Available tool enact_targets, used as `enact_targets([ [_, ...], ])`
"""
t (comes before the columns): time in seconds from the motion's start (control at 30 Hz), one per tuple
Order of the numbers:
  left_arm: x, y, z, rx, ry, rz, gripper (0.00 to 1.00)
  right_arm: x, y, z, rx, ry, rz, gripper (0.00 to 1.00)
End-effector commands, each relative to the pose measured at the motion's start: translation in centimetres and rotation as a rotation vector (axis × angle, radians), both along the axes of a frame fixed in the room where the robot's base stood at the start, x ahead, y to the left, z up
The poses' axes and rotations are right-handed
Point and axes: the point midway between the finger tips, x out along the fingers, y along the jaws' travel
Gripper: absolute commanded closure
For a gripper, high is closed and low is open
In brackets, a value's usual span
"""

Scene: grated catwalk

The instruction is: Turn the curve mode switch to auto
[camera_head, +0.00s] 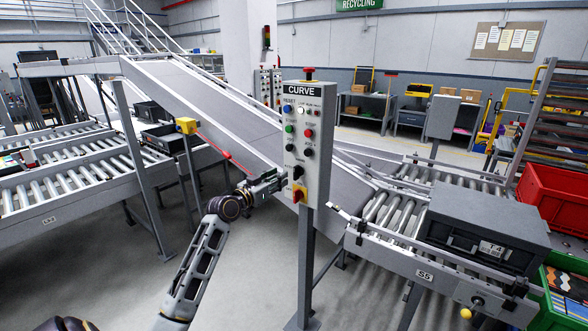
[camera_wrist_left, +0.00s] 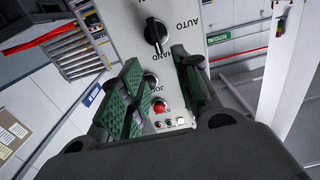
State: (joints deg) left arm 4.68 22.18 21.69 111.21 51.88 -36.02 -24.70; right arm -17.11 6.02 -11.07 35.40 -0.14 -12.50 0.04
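The grey control panel labelled CURVE (camera_head: 303,118) stands upright on a post in the head view. Its black mode switch (camera_head: 297,172) sits low on the face, above a red and yellow switch (camera_head: 300,195). In the left wrist view the panel is inverted, and the black knob (camera_wrist_left: 156,34) lies beside the words AUTO and HAND. Its bar runs roughly up and down the picture; which end points is unclear. My left gripper (camera_head: 279,181) is close to the panel's lower left face. Its green-padded fingers (camera_wrist_left: 158,60) are apart, with nothing between them; the knob lies just beyond their tips.
A sloping conveyor (camera_head: 200,95) runs behind the panel. A roller conveyor (camera_head: 395,212) with a dark lidded box (camera_head: 490,218) is at right. Clear floor lies left of the post.

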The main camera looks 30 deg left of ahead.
Motion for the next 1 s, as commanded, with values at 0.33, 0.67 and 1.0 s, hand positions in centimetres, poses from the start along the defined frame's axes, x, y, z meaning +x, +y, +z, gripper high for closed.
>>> enact_targets([
  [0.33,2.9,-0.2,0.1,-0.001,-0.001,0.001,0.68,1.1,0.6,0.6,0.006,-0.012,0.000,0.49],
  [0.67,5.7,-0.4,0.1,0.000,-0.001,0.000,0.68,1.0,0.9,1.0,0.010,-0.011,0.000,0.49],
  [1.0,8.4,-0.7,0.1,-0.001,-0.001,0.000,0.68,-0.1,1.6,1.4,0.017,0.001,0.000,0.49],
])
